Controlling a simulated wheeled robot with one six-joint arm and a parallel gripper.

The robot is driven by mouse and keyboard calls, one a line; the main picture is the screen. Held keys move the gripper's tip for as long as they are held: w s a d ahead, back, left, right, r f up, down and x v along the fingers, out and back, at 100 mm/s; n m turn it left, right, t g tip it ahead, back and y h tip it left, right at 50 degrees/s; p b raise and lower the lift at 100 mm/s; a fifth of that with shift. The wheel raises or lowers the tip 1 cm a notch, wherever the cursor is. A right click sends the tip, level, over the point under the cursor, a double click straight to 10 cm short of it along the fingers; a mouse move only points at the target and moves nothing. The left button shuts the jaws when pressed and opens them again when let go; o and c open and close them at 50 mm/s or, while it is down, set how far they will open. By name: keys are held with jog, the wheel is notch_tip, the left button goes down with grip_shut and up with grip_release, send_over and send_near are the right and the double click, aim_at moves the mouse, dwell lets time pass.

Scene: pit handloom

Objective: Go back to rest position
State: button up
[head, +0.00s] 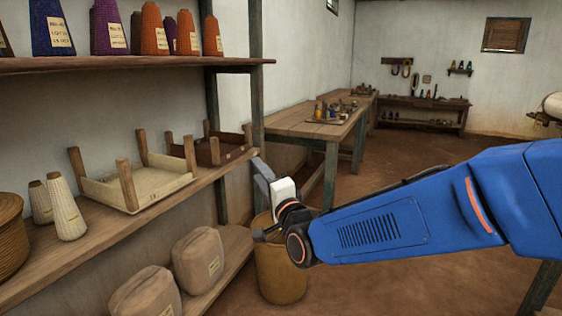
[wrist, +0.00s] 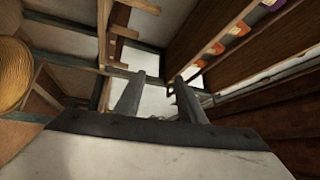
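My gripper (head: 258,202) is at the end of my blue arm, which reaches in from the right in the head view. It is beside the front edge of the shelf unit, above a yellow-brown bin (head: 280,272). In the wrist view my gripper (wrist: 160,82) shows two grey fingers standing apart with nothing between them. Open space and parts of the wooden shelving lie beyond the fingers.
The shelf unit (head: 130,63) on the left holds yarn cones (head: 155,30), a pale wooden tray (head: 135,190), a dark tray (head: 222,148) and white cones (head: 66,210). Wrapped bundles (head: 198,260) sit lower. A workbench (head: 300,124) stands behind. Floor (head: 415,165) is clear there.

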jog(key=s+d+f+n+g+h, duration=0.2)
jog(key=s+d+f, duration=0.1)
jog(key=d, duration=0.4)
jog(key=s+d+f+n+g+h, duration=0.2)
jog(key=d+f, duration=0.1)
jog(key=d, duration=0.4)
jog(key=s+d+f+n+g+h, duration=0.2)
jog(key=s+d+f, duration=0.15)
jog(key=d, duration=0.35)
jog(key=s+d+f+n+g+h, duration=0.2)
jog(key=s+d, duration=0.5)
jog(key=s, duration=0.4)
jog(key=s+d+f+n+g+h, duration=0.1)
jog(key=s+d+f+g, duration=0.4)
jog(key=s, duration=0.6)
notch_tip(320, 180, down, 2)
jog(key=shift+s+d+f+n+h, duration=0.15)
jog(key=shift+d+n+h, duration=0.3)
jog(key=shift+d, duration=0.55)
